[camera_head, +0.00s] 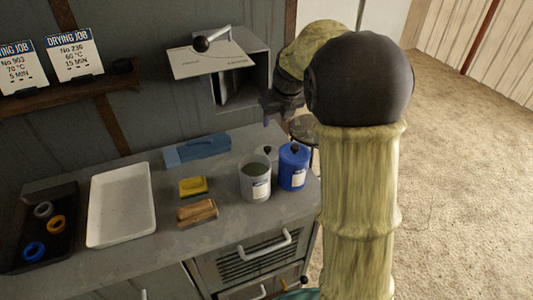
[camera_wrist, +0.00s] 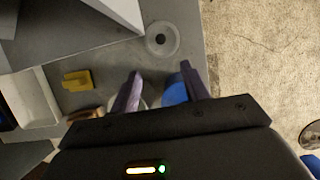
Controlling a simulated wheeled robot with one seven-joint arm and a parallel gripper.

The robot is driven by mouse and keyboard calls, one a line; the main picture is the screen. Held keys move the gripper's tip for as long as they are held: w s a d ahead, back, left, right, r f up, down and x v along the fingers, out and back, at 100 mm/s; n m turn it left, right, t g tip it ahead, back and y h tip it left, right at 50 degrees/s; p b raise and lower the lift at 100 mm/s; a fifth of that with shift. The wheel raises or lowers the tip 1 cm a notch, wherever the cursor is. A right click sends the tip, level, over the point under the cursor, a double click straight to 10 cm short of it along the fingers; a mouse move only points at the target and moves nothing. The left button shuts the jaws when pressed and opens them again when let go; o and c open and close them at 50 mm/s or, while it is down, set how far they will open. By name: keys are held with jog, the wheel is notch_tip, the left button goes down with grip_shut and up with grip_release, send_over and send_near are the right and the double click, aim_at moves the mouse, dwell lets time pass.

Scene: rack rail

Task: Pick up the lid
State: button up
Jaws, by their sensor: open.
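A round grey lid (camera_wrist: 162,39) with a dark knob lies flat on the counter, ahead of the fingertips in the wrist view. In the head view the lid (camera_head: 267,152) shows partly, behind the canisters. An open grey canister (camera_head: 255,182) with a white label stands in front of it. A blue canister (camera_head: 293,168) with its own blue lid and black knob stands to the right. My gripper (camera_wrist: 158,70) is open and empty, its fingers apart, above the canisters in the wrist view. In the head view my gripper (camera_head: 280,106) hangs above the counter's back right, apart from the lid.
A grey wall box (camera_head: 240,75) with a tilted flap and black-knobbed lever is close behind my gripper. A yellow block (camera_head: 193,186), a wooden brush (camera_head: 197,212), a blue object (camera_head: 197,149), a white tray (camera_head: 122,203) and a dark tray with rings (camera_head: 62,198) occupy the counter.

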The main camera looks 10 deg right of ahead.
send_over(268, 148)
jog(key=s, duration=0.2)
notch_tip(268, 148, down, 11)
jog(key=shift+d+f, duration=0.1)
jog(key=shift+f, duration=0.05)
jog(key=shift+p+x, duration=0.4)
jog(key=shift+x, duration=2.2)
jog(key=shift+s+d, duration=0.1)
jog(key=shift+s, duration=0.05)
grip_shut()
